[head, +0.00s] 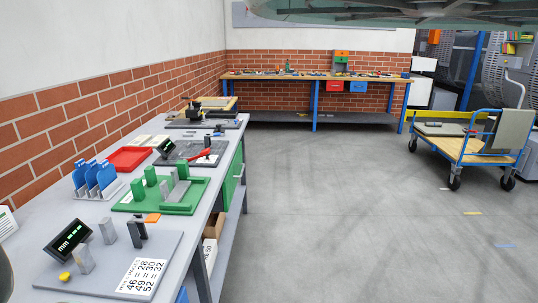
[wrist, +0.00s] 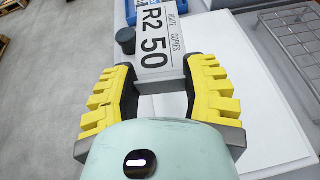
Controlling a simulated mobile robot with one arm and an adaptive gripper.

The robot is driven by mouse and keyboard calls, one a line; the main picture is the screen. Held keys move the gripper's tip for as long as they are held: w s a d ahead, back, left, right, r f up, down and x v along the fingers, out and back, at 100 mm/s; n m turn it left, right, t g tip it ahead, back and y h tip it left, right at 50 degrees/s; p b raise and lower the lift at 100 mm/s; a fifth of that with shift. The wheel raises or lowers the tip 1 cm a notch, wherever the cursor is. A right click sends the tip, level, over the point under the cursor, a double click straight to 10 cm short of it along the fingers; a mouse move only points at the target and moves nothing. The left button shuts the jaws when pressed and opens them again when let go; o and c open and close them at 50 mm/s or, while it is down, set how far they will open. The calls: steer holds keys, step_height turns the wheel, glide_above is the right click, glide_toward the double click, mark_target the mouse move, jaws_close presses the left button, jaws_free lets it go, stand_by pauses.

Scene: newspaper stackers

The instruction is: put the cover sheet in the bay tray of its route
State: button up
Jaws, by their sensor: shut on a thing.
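The cover sheet (wrist: 157,33) shows in the wrist view as a white card with "ROUTE R2" and "COPIES 50" in dark print. My gripper (wrist: 160,88) has its yellow-backed fingers closed in on a grey strip at the card's lower edge and appears to hold the card there. The card extends forward past the fingertips. My gripper is not seen in the head view. I cannot pick out the bay tray of route R2 in either view.
In the wrist view, a dark round knob (wrist: 126,40) is left of the card and a wire rack (wrist: 295,45) is at upper right. The head view shows a long bench with a green fixture (head: 190,207), a red tray (head: 128,158) and a cart (head: 478,150).

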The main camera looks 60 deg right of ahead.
steer(key=w+d+r+m+t+p, duration=0.2)
steer(key=w+d+r+m+t, duration=0.1)
steer(key=w, duration=0.8)
steer(key=w+d+r+m+t+y+p, duration=0.1)
steer(key=w+d+r+m+t+p, duration=0.1)
steer(key=w+d+t, duration=0.3)
steer(key=w+d+r+m, duration=0.1)
steer(key=w+d, duration=0.2)
steer(key=w, duration=0.3)
steer(key=shift+w+d+m, duration=0.2)
steer(key=shift+m, duration=0.2)
steer(key=w+d+r+m+t+h+p, duration=0.1)
steer(key=w+d+r+m+t+p, duration=0.1)
steer(key=w+d, duration=0.4)
steer(key=d+m+t, duration=0.1)
steer(key=d, duration=0.3)
steer(key=shift+w+d+r, duration=0.15)
steer(key=shift+d, duration=0.1)
steer(key=w+d+r+m+t+h+p, duration=0.2)
steer(key=d+t+p, duration=0.1)
steer(key=d, duration=0.7)
step_height(320, 180, up, 32)
steer(key=p, duration=3.7)
steer(key=shift+a, duration=0.2)
steer(key=shift+f, duration=0.1)
